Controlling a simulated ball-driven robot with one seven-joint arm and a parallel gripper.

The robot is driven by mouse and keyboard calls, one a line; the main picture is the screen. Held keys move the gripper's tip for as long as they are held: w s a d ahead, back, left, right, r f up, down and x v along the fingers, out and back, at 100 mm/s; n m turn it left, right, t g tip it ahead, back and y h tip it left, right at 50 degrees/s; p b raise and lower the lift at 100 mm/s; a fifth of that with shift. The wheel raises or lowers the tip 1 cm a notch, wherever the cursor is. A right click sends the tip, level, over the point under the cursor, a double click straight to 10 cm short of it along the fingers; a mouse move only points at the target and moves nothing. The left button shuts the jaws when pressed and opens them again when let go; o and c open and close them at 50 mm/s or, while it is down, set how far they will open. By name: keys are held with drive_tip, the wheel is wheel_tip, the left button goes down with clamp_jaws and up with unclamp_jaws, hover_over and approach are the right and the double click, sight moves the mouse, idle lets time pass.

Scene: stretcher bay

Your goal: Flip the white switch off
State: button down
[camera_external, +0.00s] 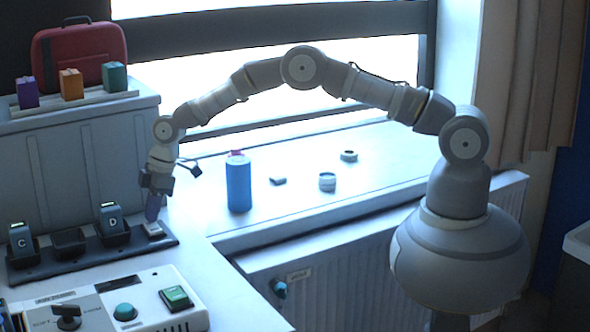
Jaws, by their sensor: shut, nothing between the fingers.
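My gripper (153,210) hangs at the end of my arm, pointing down, its fingers shut and empty. It is over the right end of a dark strip (25,276) on the left counter. A small white switch (153,230) sits on that end of the strip, right below the fingertips. I cannot tell whether the fingertips touch it, or which way it is tilted. The fingers hide part of its back side.
Dark units marked C (22,245) and D (112,220) stand on the strip. In front is a control box (85,310) with a black knob, teal button and green switch. A blue cylinder (238,185) and small items stand on the windowsill, right of my gripper.

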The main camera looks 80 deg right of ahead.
drive_tip(key=shift+d+f, duration=0.1)
drive_tip(key=shift+f, duration=0.1)
drive_tip(key=shift+s, duration=0.15)
drive_tip(key=shift+s+a+r, duration=0.1)
drive_tip(key=shift+s+a, duration=0.35)
drive_tip(key=shift+a, duration=0.1)
drive_tip(key=shift+r+p, duration=0.1)
drive_tip(key=shift+p, duration=0.2)
drive_tip(key=shift+r, duration=0.2)
drive_tip(key=w+p+v, duration=0.1)
drive_tip(key=p+v, duration=0.2)
drive_tip(key=v, duration=1)
drive_tip(key=shift+r, duration=0.3)
